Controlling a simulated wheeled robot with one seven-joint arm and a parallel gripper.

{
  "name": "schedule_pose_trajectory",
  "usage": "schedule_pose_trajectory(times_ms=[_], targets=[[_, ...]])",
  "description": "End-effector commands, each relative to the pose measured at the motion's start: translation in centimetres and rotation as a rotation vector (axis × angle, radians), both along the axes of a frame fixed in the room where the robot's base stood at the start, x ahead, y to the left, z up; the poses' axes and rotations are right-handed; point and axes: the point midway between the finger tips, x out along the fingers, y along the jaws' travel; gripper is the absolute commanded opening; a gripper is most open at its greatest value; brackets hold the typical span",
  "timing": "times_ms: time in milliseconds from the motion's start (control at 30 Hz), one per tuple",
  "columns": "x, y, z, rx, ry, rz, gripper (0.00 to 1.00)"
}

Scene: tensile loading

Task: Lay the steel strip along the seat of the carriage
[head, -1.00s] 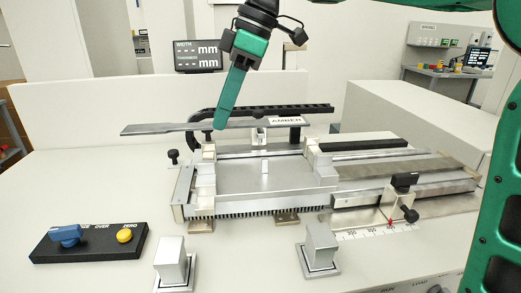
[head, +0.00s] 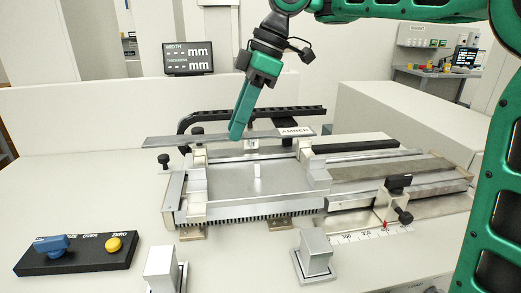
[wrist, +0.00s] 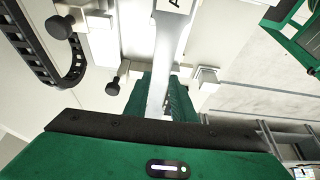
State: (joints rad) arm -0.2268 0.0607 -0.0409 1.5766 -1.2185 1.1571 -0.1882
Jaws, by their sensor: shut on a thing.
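The steel strip (head: 190,140) is a long flat grey bar with a white label, partly readable, near its right end. My gripper (head: 236,136) is shut on the strip near its middle, pointing down and a little left. In the wrist view the strip (wrist: 163,60) runs up from between the green fingers. The carriage (head: 235,180) is a silver stage with raised blocks at its left and right ends. The strip is over the back side of the carriage and lies roughly left to right. I cannot tell whether it touches the carriage.
A black cable chain (head: 270,112) arches behind the carriage. A black control panel (head: 80,252) with a blue knob and yellow button is at the front left. Two metal blocks (head: 162,272) (head: 315,252) stand in front. A display (head: 188,57) stands at the back.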

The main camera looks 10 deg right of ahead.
Motion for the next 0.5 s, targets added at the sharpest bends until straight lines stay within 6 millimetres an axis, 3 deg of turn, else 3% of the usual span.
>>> schedule_pose_trajectory(times_ms=[233, 500], targets=[[2.0, -4.0, -2.6, 0.000, 0.000, -0.005, 0.00], [2.8, -5.7, -3.7, 0.001, -0.002, -0.002, 0.00]])
